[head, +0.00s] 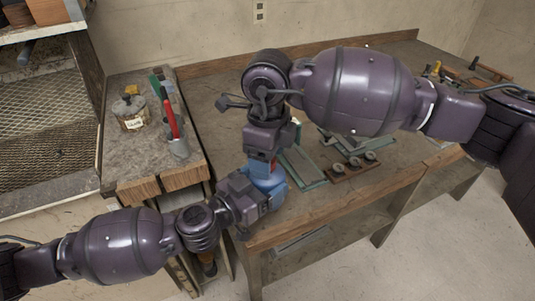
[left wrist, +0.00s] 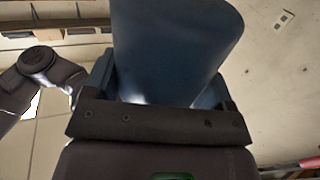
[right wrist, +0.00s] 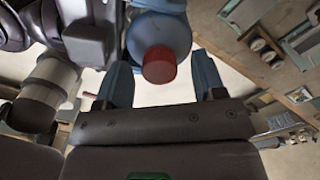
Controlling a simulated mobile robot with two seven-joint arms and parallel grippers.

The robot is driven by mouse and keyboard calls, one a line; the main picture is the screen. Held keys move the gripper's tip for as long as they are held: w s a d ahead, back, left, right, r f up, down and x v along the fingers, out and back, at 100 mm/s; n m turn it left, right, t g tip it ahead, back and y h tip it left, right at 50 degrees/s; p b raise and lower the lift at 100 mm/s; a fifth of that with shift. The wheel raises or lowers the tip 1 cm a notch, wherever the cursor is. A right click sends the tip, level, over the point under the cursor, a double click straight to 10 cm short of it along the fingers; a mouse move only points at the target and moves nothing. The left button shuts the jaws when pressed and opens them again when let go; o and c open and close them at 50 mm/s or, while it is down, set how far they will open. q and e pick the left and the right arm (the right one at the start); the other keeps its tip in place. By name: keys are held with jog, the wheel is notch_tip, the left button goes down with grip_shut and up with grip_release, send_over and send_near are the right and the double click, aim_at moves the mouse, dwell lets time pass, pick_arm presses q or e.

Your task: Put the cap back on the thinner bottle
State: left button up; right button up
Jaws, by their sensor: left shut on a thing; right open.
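A blue bottle (head: 272,193) is held by my left gripper (head: 258,190) at the near edge of the workbench; it fills the middle of the left wrist view (left wrist: 175,45). A red cap (right wrist: 159,65) shows at the end of the bottle in the right wrist view (right wrist: 160,30). It looks in line with the bottle, but I cannot tell if it is fully seated. My right gripper (right wrist: 162,82) is open, with a finger on each side of the cap and gaps between. In the head view my right gripper hides most of the cap.
The workbench (head: 225,140) carries teal-edged trays (head: 302,168) and a wooden block with round metal parts (head: 352,165) right of the bottle. A jar (head: 130,112) and a holder with tools (head: 178,148) stand on the left bench. Both my arms are close together here.

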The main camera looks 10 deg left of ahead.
notch_tip(320, 180, up, 12)
dwell(0.6)
dwell(0.5)
